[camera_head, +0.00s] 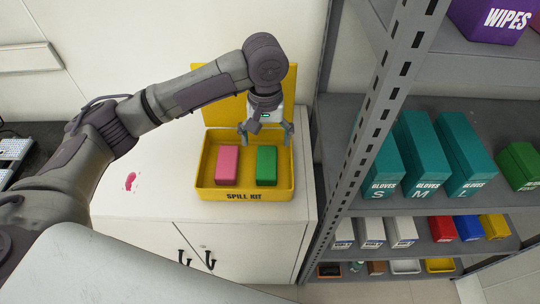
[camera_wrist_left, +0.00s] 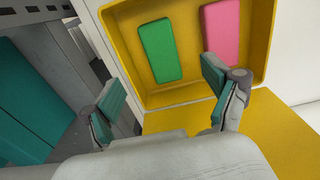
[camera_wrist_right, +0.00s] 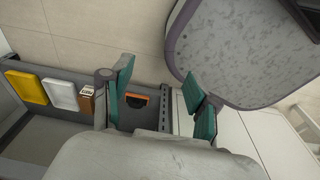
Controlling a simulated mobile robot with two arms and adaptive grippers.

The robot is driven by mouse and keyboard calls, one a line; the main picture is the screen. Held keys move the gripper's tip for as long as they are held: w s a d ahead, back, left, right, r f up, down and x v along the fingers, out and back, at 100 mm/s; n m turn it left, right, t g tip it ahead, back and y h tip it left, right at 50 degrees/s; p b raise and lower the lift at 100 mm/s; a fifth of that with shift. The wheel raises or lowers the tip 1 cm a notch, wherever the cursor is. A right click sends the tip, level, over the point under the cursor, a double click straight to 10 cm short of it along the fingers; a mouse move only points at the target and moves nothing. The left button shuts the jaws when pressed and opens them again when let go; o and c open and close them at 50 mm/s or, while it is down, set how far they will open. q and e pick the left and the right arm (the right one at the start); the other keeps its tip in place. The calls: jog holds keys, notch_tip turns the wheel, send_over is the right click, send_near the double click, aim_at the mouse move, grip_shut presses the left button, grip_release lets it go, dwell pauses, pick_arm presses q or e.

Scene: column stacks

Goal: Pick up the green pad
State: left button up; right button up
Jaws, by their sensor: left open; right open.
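The green pad (camera_head: 266,165) lies in the right half of the yellow spill kit box (camera_head: 243,194), beside a pink pad (camera_head: 228,163). My left gripper (camera_head: 266,132) is open and empty above the back of the box, behind and above the green pad. In the left wrist view the green pad (camera_wrist_left: 157,51) lies beyond the two open fingers (camera_wrist_left: 160,104), with the pink pad (camera_wrist_left: 221,34) to its right. My right gripper (camera_wrist_right: 163,92) shows only in the right wrist view, open and empty, away from the box.
The box stands on a white cabinet (camera_head: 130,209) with a red stain (camera_head: 130,181). Its yellow lid stands open behind it. A grey metal shelf post (camera_head: 372,110) rises close on the right, with teal glove boxes (camera_head: 413,150) and several small bins behind it.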

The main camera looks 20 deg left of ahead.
pick_arm(q)
send_over(266, 167)
jog(key=f, duration=0.6)
jog(key=shift+s, duration=0.25)
jog(key=shift+w+f, duration=0.1)
jog(key=shift+f, duration=0.25)
notch_tip(266, 167, down, 2)
jog(key=shift+w+f+p, duration=0.1)
jog(key=shift+f+p, duration=0.15)
jog(key=shift+p, duration=0.5)
notch_tip(266, 167, down, 2)
jog(key=shift+f, duration=0.15)
jog(key=shift+w+f, duration=0.1)
jog(key=shift+f, duration=0.25)
jog(key=shift+c, duration=0.3)
jog(key=c, duration=1.2)
pick_arm(e)
jog(key=s+r, duration=0.1)
jog(key=s, duration=0.1)
jog(key=shift+s+d+r, duration=0.15)
jog(key=shift+s+r, duration=0.25)
